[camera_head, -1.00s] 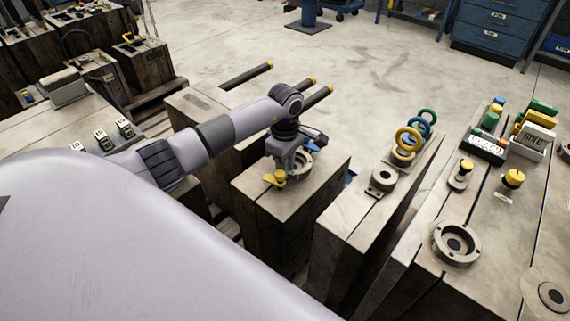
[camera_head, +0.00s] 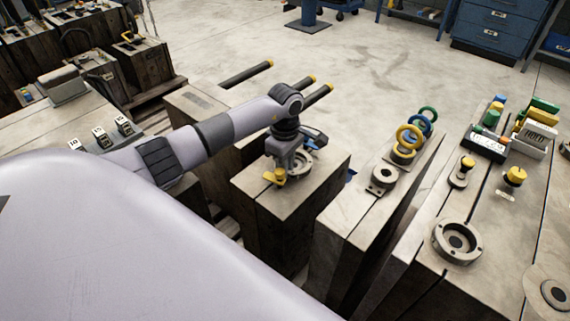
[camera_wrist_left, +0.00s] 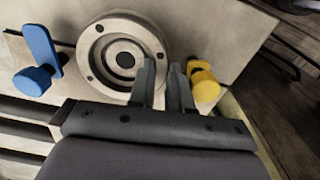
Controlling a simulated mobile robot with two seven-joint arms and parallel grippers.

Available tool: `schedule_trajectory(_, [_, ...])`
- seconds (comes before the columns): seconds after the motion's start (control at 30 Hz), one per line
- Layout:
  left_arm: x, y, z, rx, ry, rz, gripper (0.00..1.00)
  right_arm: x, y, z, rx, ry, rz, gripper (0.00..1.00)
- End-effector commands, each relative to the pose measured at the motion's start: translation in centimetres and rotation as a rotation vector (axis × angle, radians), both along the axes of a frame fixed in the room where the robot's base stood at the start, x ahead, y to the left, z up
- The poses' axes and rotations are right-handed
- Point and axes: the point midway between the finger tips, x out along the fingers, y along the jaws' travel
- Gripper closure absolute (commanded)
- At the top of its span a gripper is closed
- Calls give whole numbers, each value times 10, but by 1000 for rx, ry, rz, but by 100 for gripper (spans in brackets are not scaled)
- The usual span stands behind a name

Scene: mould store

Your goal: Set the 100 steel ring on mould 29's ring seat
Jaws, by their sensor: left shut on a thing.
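My left gripper (camera_head: 290,168) points down over the top of a mould block (camera_head: 285,205). In the left wrist view its two fingers (camera_wrist_left: 164,80) straddle the right-hand wall of a round steel ring (camera_wrist_left: 96,45), shut on it. The ring lies flat around a pale disc with a dark central hole, low at the block's top. I cannot tell whether it bears fully on the seat. In the head view the arm partly hides the ring (camera_head: 304,165). No number on this mould is readable. My right gripper is not in view.
A blue clamp (camera_wrist_left: 38,62) and a yellow clamp (camera_wrist_left: 202,84) stand on either side of the ring, the yellow one close to the fingers. To the right are coloured lifting rings (camera_head: 407,140), another round steel fitting (camera_head: 458,241) and a yellow knob (camera_head: 514,176).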

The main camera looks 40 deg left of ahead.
Motion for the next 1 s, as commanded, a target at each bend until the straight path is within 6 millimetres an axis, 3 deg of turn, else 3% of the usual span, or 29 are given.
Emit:
schedule_trajectory(0.3, [1,0,0,-1,-5,1,100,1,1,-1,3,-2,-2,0])
schedule_trajectory(0.33, [1,0,0,-1,-5,1,75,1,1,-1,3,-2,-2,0])
schedule_trajectory(0.4, [1,0,0,0,-3,1,52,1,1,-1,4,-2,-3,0])
schedule_trajectory(0.9, [-4,0,-6,1,16,-2,52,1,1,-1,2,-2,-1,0])
schedule_trajectory(1.0, [-2,1,11,1,9,-2,52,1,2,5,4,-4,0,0])
